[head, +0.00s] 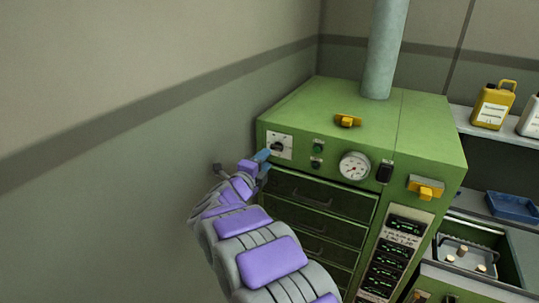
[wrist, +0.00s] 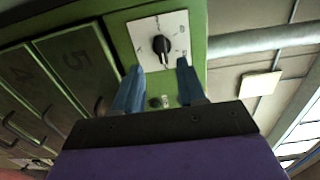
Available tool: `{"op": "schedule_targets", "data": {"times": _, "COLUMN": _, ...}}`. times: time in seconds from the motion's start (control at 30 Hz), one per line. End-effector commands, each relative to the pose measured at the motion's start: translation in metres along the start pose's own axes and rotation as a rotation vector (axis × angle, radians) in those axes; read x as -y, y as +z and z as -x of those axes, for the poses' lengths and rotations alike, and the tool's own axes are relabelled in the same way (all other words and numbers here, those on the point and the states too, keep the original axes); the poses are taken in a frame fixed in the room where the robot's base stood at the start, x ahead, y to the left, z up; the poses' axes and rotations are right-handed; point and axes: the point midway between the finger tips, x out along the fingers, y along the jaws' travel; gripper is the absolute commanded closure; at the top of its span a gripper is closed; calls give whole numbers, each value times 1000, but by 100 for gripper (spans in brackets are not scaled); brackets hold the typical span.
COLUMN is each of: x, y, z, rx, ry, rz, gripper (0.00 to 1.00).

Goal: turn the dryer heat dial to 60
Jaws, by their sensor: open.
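The green dryer (head: 420,130) stands in the corner of the room. Its heat dial (head: 278,146) is a black knob on a white square plate at the upper left of the front. In the wrist view the dial (wrist: 161,47) shows beyond the fingertips, with a light pointer line on the knob; the plate's markings are too small to read. My gripper (head: 264,162) is just in front of and below the dial in the head view. In the wrist view its two blue fingers (wrist: 160,82) are apart with nothing between them, and I see no contact with the knob.
Green and dark buttons (head: 318,148) and a round gauge (head: 354,166) sit right of the dial. Drawers (head: 322,197) lie below it. A yellow-handled latch (head: 426,188) projects at the right. The wall is close on the left.

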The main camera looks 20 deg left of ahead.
Motion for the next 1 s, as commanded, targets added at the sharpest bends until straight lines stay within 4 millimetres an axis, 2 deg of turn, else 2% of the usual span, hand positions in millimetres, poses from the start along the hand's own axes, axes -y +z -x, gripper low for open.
{"op": "schedule_targets", "data": {"times": 0.1, "x": 0, "y": 1, "z": 29, "rx": 4, "ry": 4, "rz": 3, "gripper": 60}}
{"op": "schedule_targets", "data": {"times": 0.3, "x": -1, "y": 2, "z": 71, "rx": 4, "ry": 5, "rz": 1, "gripper": 60}}
{"op": "schedule_targets", "data": {"times": 0.5, "x": -2, "y": 1, "z": 99, "rx": 1, "ry": 5, "rz": -1, "gripper": 60}}
{"op": "schedule_targets", "data": {"times": 0.7, "x": -4, "y": 0, "z": 109, "rx": -1, "ry": 6, "rz": 1, "gripper": 60}}
{"op": "schedule_targets", "data": {"times": 1.0, "x": -3, "y": 0, "z": 110, "rx": -2, "ry": 5, "rz": 0, "gripper": 60}}
